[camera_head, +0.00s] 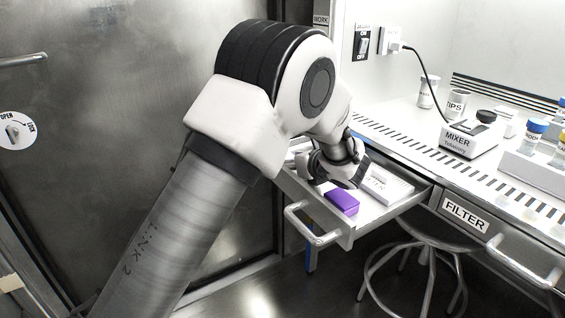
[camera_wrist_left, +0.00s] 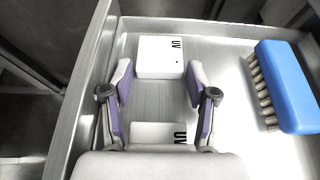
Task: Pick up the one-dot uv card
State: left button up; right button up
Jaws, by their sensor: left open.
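The one-dot uv card (camera_wrist_left: 160,57) is a white block marked "UV" with one dark dot, lying in the open drawer in the left wrist view. My left gripper (camera_wrist_left: 159,82) is open, its purple-padded fingers pointing at this card with its near edge just ahead between the tips. A second white "UV" card (camera_wrist_left: 158,131) lies lower, between the finger bases; its near part is hidden by my gripper, so its dots cannot be seen. In the head view my left gripper (camera_head: 338,172) is low over the drawer and hides the cards.
A blue brush (camera_wrist_left: 290,85) lies to the right in the drawer (camera_wrist_left: 78,95). In the head view a purple block (camera_head: 342,201) and a white labelled box (camera_head: 387,187) are in the drawer. A mixer (camera_head: 470,138) stands on the bench; a stool (camera_head: 420,258) is below.

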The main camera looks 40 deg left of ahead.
pick_arm(q)
jog(key=c, duration=0.6)
